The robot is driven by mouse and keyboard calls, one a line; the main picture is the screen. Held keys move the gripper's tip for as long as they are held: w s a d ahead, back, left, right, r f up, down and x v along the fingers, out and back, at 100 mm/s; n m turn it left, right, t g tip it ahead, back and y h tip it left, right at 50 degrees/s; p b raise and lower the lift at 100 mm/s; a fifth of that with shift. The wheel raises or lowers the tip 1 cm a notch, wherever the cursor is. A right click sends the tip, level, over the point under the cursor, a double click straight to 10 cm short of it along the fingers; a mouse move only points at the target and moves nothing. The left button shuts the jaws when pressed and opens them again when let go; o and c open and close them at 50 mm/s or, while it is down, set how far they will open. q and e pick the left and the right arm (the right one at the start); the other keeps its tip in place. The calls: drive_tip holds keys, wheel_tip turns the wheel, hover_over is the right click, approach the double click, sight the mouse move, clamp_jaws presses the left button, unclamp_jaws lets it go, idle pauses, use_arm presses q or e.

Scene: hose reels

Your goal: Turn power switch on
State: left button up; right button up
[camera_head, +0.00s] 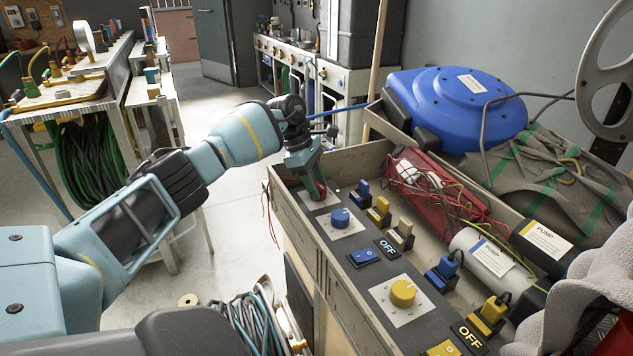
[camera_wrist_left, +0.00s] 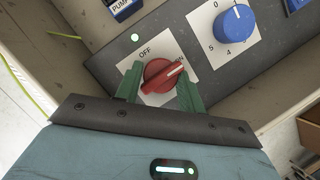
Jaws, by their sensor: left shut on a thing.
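The power switch is a red rotary knob (camera_wrist_left: 160,73) on a white plate marked OFF and ON. Its white pointer line aims to the upper right, at the ON label, in the left wrist view. My left gripper (camera_head: 315,190) reaches down onto the knob at the far left end of the control panel. In the left wrist view, the green fingers of this gripper (camera_wrist_left: 160,88) are shut on the knob, one on each side. A small green light (camera_wrist_left: 134,38) glows beside the plate. My right gripper is not in view.
A blue dial (camera_head: 341,217), a blue rocker switch (camera_head: 366,257) and a yellow dial (camera_head: 403,292) are nearer on the panel. Several plugs, red wires (camera_head: 440,190) and a white pump cylinder (camera_head: 485,252) lie to the right. A blue hose reel (camera_head: 455,100) stands behind.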

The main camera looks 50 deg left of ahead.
use_arm(q)
drive_tip(key=o, duration=0.9)
drive_tip(key=shift+d, duration=0.15)
drive_tip(key=shift+o, duration=0.2)
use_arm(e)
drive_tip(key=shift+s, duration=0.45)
use_arm(q)
drive_tip(key=v, duration=0.8)
drive_tip(key=shift+p, duration=0.35)
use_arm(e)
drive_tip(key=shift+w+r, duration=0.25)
use_arm(q)
drive_tip(key=shift+f, duration=0.1)
